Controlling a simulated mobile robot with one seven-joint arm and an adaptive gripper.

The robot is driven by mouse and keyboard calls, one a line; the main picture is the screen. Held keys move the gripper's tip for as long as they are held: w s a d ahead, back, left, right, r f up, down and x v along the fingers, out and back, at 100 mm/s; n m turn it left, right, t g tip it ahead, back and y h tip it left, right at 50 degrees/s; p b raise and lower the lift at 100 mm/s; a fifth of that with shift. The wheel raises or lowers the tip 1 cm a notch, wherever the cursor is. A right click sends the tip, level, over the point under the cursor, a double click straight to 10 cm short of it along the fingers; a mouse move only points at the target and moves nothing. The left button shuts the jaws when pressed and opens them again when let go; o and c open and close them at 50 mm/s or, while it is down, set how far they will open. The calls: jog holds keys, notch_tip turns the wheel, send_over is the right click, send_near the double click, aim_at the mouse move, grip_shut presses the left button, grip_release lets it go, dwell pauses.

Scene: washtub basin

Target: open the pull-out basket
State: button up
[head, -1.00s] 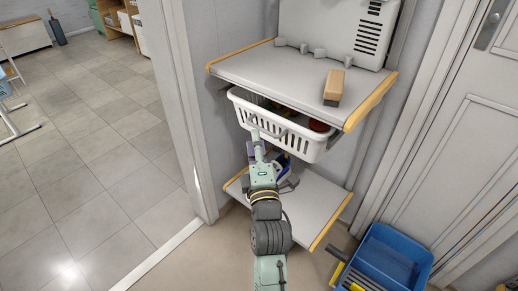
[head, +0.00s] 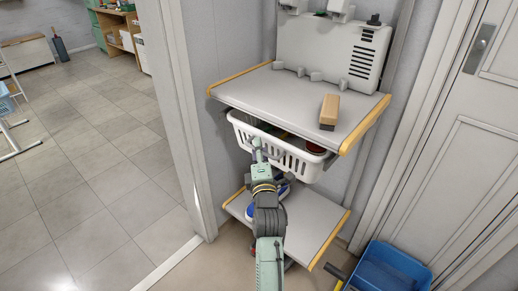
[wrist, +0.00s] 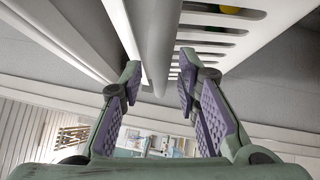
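The pull-out basket (head: 290,158) is white and slotted and hangs just under the upper shelf, with several items partly visible inside. Its slotted side also shows at the top of the wrist view (wrist: 222,20). My gripper (head: 256,144) is at the left part of the basket's front. In the wrist view its two purple-padded fingers (wrist: 160,95) are spread apart. A grey rounded bar (wrist: 160,45) runs between and beyond them, beside the slotted side. The fingers do not visibly close on it. Contact cannot be told.
A wood-backed brush (head: 329,110) lies on the upper shelf (head: 265,85), in front of a white vented panel. The lower shelf (head: 310,222) is below my gripper. A blue bucket (head: 390,272) stands on the floor at right. A door frame is close at left.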

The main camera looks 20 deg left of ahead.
jog(key=shift+c, duration=0.2)
grip_shut()
dwell(0.7)
